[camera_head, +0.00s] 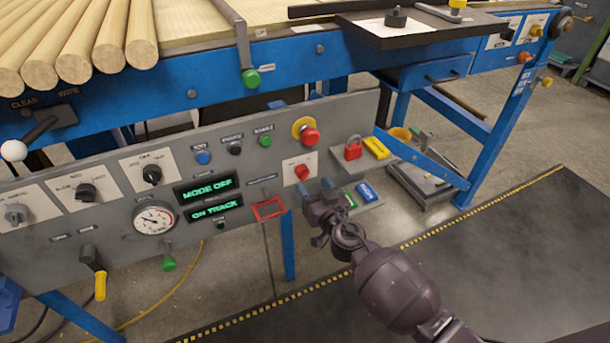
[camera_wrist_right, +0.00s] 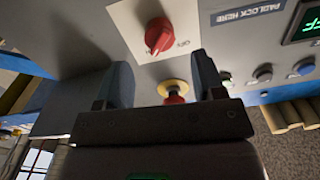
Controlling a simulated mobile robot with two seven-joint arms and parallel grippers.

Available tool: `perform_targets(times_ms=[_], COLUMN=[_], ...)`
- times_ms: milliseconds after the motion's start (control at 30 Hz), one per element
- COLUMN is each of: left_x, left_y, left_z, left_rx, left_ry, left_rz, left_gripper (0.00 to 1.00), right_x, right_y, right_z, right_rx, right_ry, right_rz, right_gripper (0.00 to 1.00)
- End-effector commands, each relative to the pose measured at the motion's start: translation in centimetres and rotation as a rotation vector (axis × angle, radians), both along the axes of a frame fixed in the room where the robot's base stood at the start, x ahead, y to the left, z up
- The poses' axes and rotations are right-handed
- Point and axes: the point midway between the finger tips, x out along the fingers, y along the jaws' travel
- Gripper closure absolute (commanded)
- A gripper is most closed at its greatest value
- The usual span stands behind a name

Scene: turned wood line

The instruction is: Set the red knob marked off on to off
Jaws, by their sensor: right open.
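The red knob (camera_head: 302,172) sits on a white plate on the grey control panel (camera_head: 100,232), below the red mushroom button. It also shows in the right wrist view (camera_wrist_right: 158,36), on its white plate with small lettering, partly readable as "OFF". My right gripper (camera_head: 316,187) is just in front of and below the knob in the head view. Its two fingers stand apart in the right wrist view (camera_wrist_right: 160,80), with nothing between them, and the knob lies beyond the fingertips. I cannot tell any contact. My left gripper is not in view.
A red mushroom button (camera_head: 309,136) with a yellow collar is above the knob. A red padlock (camera_head: 353,148) and yellow block (camera_head: 376,147) sit on a shelf to the right, with a blue tag (camera_head: 367,192) below. A red hasp frame (camera_head: 268,209) is left of the gripper.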

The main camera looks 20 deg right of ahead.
Motion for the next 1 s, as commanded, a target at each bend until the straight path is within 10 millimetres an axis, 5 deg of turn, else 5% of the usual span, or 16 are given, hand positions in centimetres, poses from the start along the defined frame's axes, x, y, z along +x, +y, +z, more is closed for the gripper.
perform_targets(times_ms=[333,767,1000], left_x=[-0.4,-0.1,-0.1], left_y=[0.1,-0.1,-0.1], left_z=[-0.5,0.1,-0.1], left_rx=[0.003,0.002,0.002], left_ry=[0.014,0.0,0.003], left_rz=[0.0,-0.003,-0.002], left_gripper=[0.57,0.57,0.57], right_x=[4.3,5.1,5.1], right_y=[0.1,0.2,0.2], right_z=[-0.1,-0.1,-0.1], right_rx=[0.0,-0.001,0.0], right_ry=[0.002,0.002,0.002], right_rz=[0.0,-0.001,-0.001], right_gripper=[0.37,0.37,0.71])
